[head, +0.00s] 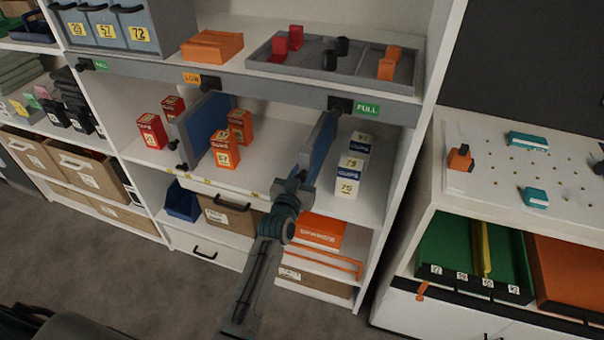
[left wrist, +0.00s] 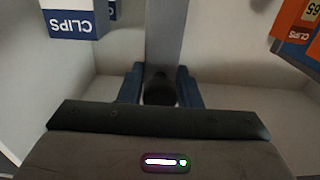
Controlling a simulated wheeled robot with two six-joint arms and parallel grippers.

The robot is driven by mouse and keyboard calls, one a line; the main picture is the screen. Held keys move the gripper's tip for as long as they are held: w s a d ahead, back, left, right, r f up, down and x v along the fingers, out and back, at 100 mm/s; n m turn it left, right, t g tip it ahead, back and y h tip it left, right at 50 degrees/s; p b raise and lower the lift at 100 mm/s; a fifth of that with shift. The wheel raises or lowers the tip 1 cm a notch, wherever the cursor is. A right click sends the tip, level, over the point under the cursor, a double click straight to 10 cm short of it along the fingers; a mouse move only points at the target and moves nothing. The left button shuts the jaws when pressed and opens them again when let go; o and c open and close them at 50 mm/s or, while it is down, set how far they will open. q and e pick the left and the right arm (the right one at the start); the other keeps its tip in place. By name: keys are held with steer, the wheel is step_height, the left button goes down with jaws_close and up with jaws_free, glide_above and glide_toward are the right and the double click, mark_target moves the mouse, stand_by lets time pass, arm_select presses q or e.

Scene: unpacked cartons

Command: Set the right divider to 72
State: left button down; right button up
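The right divider (head: 322,142) is an upright blue panel with a grey front edge, on the middle shelf between orange boxes and blue-and-white boxes. Its edge (left wrist: 165,35) runs up the middle of the left wrist view. My left gripper (head: 296,184) is at the lower front of the divider. In the left wrist view its two blue fingers (left wrist: 160,88) lie on both sides of a dark knob (left wrist: 158,92) on that edge and appear closed on it. The shelf's front strip (head: 205,183) carries small yellow marks, too small to read. My right gripper is not in view.
Blue-and-white clips boxes (head: 350,165) stand close right of the divider. Orange boxes (head: 224,146) stand left, beside the left divider (head: 203,122); red boxes (head: 151,131) are farther left. The shelf between the orange boxes and right divider is clear.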

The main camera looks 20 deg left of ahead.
arm_select(q)
steer(key=c, duration=1.3)
jaws_free()
steer(key=shift+d+f, duration=0.1)
steer(key=shift+d, duration=0.05)
steer(key=shift+o, duration=0.8)
steer(key=shift+d, duration=0.15)
steer(key=shift+s, duration=0.35)
steer(key=s+b, duration=0.2)
steer(key=s, duration=0.8)
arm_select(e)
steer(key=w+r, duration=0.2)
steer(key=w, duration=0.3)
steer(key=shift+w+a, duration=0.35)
